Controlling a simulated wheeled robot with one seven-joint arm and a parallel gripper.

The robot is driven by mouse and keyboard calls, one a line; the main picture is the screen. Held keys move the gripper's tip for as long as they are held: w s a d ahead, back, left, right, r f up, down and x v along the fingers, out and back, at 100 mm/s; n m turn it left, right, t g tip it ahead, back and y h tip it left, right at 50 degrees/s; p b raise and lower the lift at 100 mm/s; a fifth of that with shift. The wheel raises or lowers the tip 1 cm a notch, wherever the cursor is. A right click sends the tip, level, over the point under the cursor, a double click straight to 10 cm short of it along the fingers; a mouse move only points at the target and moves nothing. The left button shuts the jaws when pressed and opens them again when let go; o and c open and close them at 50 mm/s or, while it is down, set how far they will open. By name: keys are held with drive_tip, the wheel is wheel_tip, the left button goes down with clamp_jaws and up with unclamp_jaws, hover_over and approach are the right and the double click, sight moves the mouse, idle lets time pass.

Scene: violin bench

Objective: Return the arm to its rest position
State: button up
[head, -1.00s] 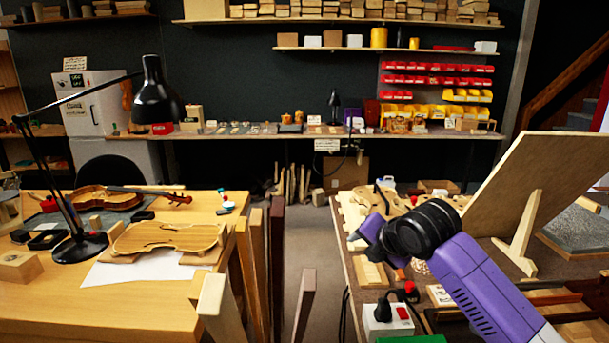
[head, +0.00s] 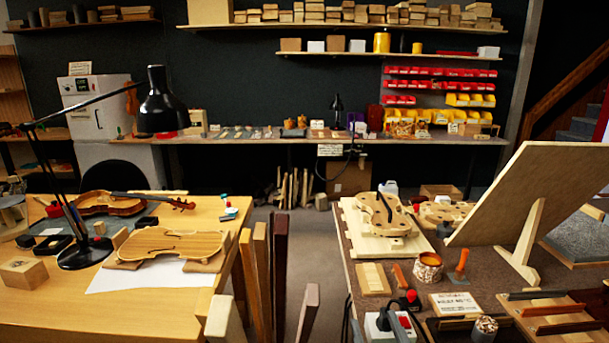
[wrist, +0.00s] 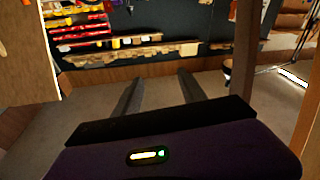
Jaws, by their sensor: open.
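My gripper (wrist: 158,92) shows in the wrist view with its two dark fingers spread apart and nothing between them. Bare floor and the dark back wall with its shelves lie beyond the fingers, and this view looks upside down. My arm and gripper are out of the head view. In the head view, a violin body (head: 165,243) lies on the left bench (head: 140,305), and another violin body form (head: 385,217) lies on a pale board on the right bench (head: 358,262).
Wooden boards (head: 280,255) stand upright along the left bench's edge. A large tilted panel (head: 545,190) stands on the right bench. A glue pot (head: 428,267) and a white power box (head: 385,328) sit nearby. A black lamp (head: 160,105) overhangs the left bench. Floor (head: 315,240) is open between the benches.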

drive_tip(key=s+d+f+m+g, duration=0.1)
drive_tip(key=s+d+f, duration=0.1)
drive_tip(key=s, duration=1)
drive_tip(key=s+d+f+m+g+h+p, duration=0.1)
drive_tip(key=s+d+f+g, duration=0.1)
drive_tip(key=s, duration=1.1)
drive_tip(key=s+d+f+m+g+h+p, duration=0.1)
drive_tip(key=s+d+f, duration=0.3)
drive_tip(key=s, duration=0.8)
drive_tip(key=shift+s+g, duration=0.2)
drive_tip(key=shift+g, duration=0.3)
